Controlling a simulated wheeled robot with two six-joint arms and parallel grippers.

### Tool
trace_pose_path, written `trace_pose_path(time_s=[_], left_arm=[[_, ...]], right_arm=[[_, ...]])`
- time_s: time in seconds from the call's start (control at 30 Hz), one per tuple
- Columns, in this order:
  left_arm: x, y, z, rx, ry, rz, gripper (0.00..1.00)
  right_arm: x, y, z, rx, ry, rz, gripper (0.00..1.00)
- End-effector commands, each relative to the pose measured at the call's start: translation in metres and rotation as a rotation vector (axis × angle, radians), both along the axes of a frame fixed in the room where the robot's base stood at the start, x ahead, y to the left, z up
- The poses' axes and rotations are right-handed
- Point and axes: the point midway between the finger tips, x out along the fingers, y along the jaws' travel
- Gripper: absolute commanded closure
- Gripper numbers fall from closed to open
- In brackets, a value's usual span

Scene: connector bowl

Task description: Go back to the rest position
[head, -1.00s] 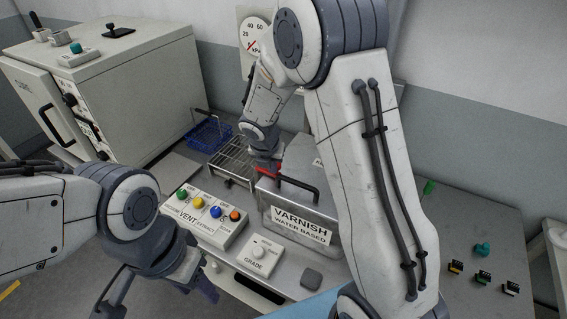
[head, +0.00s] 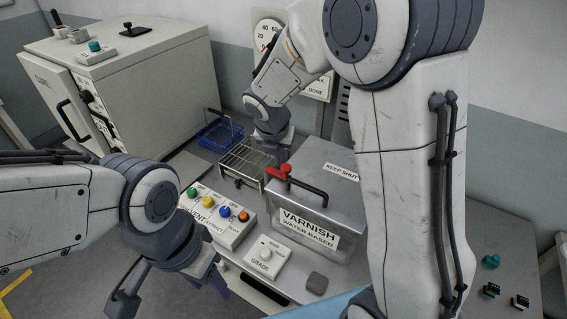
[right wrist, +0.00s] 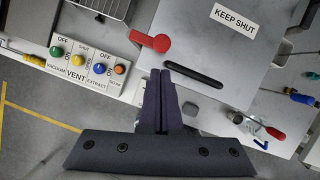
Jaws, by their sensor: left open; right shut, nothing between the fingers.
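My left gripper (head: 168,296) is at the lower left of the head view, fingers spread wide and empty, in front of the bench. My right gripper (right wrist: 160,82) is shut with nothing in it; the right wrist view shows its dark fingers pressed together, pointing toward the tank's black handle and the red lever. In the head view my right gripper (head: 279,150) is partly visible behind the varnish tank's red lever, near the wire rack. My right arm's upper part covers much of the right of the head view.
The closed varnish tank (head: 338,190) with a red lever (head: 285,173) stands on the bench. A wire rack (head: 243,163), a blue basket (head: 217,133), the vent button box (head: 218,218) and a grade knob box (head: 266,257) are close by. A cabinet (head: 140,75) stands at the left.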

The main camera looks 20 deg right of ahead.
Motion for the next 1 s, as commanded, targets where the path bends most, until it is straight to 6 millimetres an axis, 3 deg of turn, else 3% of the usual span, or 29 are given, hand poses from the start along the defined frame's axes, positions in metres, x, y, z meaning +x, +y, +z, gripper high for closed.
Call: trace_pose_path(time_s=[0.2,0.37,0.47,0.57,0.8,1.0], left_arm=[[0.000,0.000,-0.002,-0.001,-0.001,0.001,0.50],[0.000,0.000,-0.004,-0.001,-0.001,0.001,0.50],[0.000,0.000,-0.010,-0.001,-0.001,0.001,0.50],[0.000,0.000,-0.020,0.000,0.000,0.001,0.50],[0.000,0.000,-0.046,0.000,0.000,0.003,0.50],[0.000,0.000,-0.066,0.000,0.000,0.004,0.50]], right_arm=[[-0.008,0.005,0.019,0.000,0.000,0.001,1.00],[-0.012,0.007,0.019,0.012,0.000,-0.017,1.00],[-0.025,0.017,0.016,0.060,-0.007,-0.110,1.00],[-0.053,0.035,0.011,0.153,-0.014,-0.301,1.00],[-0.148,0.078,-0.009,0.397,0.014,-0.945,1.00],[-0.227,0.096,-0.029,0.503,0.071,-1.483,1.00]])
